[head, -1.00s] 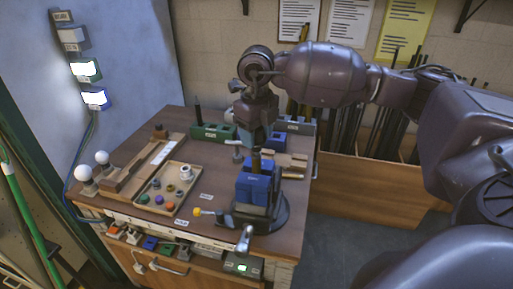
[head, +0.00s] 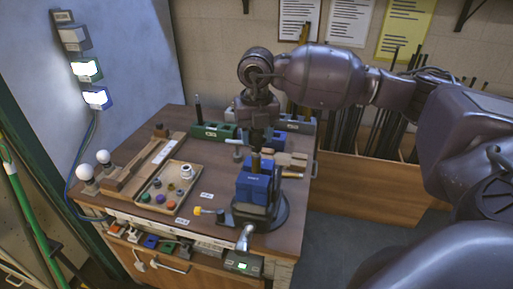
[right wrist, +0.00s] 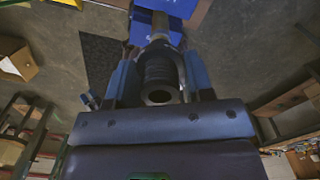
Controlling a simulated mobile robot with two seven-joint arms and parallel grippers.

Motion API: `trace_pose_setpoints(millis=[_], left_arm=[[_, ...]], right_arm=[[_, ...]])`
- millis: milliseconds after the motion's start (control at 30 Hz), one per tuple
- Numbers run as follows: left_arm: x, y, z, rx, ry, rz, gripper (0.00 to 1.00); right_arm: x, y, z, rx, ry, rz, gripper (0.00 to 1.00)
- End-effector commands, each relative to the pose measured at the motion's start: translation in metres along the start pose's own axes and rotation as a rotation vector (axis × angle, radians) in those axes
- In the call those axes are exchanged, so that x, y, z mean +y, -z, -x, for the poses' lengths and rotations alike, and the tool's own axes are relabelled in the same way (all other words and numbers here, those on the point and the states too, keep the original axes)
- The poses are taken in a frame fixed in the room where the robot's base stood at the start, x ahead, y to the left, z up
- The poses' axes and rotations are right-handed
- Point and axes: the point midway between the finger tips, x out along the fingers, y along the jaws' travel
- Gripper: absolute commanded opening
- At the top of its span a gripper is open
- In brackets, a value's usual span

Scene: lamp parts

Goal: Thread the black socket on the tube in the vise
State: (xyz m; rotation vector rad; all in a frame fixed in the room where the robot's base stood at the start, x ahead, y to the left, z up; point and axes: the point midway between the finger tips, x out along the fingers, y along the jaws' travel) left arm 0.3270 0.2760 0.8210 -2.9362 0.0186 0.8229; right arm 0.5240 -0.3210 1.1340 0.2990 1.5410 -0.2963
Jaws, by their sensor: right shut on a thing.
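The blue-jawed vise (head: 256,190) stands at the front right corner of the bench and holds the tube (head: 256,163) upright. My right gripper (head: 258,138) is above the tube, pointing down. In the right wrist view the gripper (right wrist: 160,85) is shut on the black socket (right wrist: 160,75), between its two bluish fingers. The brass-coloured tube (right wrist: 161,22) shows just beyond the socket, roughly in line with it, with the blue vise jaws (right wrist: 184,8) around it. I cannot tell whether the socket touches the tube. My left gripper is not in view.
A tray of small parts (head: 148,205) lies left of the vise. Green (head: 210,131) and grey (head: 300,125) holders stand at the back. Two white bulbs (head: 103,156) stand at the left edge. A wooden bin (head: 365,185) is right of the bench.

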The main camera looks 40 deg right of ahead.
Motion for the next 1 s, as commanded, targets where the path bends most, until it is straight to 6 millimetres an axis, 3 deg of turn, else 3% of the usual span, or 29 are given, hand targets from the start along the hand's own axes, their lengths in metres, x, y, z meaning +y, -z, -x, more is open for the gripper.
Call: trace_pose_setpoints(millis=[200, 567, 733, 767, 933, 1000], left_arm=[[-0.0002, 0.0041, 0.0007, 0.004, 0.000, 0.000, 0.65], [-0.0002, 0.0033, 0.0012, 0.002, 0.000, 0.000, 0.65], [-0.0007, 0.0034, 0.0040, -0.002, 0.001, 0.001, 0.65], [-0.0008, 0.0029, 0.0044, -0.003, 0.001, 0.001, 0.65], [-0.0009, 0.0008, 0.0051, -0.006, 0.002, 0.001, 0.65], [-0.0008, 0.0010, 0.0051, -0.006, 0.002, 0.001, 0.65]], right_arm=[[-0.0004, 0.0020, -0.0048, 0.008, 0.005, -0.170, 0.19], [-0.0004, 0.0018, -0.0050, 0.008, 0.005, -0.199, 0.19], [-0.0004, 0.0019, -0.0043, 0.007, 0.006, -0.304, 0.19], [-0.0003, 0.0018, -0.0044, 0.007, 0.006, -0.321, 0.49], [-0.0003, 0.0010, -0.0033, 0.003, 0.004, -0.315, 0.75], [-0.0002, 0.0007, -0.0027, 0.002, 0.004, -0.315, 0.77]])
